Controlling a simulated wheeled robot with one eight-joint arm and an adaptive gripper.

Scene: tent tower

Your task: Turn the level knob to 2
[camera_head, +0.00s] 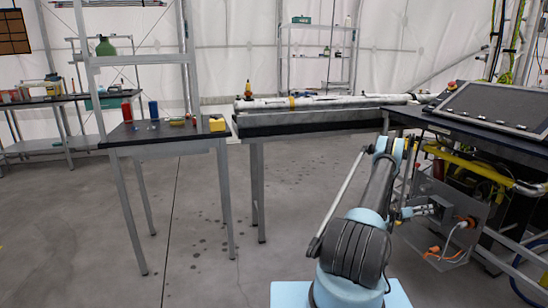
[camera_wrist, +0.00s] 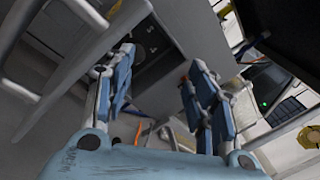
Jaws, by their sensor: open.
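My gripper (camera_wrist: 161,58) is open in the wrist view, with its two blue fingers apart and nothing between them. A dark panel (camera_wrist: 152,48) with small round parts shows beyond and between the fingers, set on a grey box face (camera_wrist: 198,45). I cannot tell which of these parts is the level knob, and no number or pointer can be read. In the head view my arm reaches toward the right-hand bench, and a grey equipment box (camera_head: 452,215) with orange connectors and cables is beside it. I see no clear contact between fingers and panel.
A dark bench (camera_head: 480,142) with a tilted black panel (camera_head: 492,106) stands at right. A middle table (camera_head: 305,121) holds a long white pole. A left table (camera_head: 150,135) holds red and blue cylinders and a yellow block. The floor between is open. Grey rails cross the wrist view's left.

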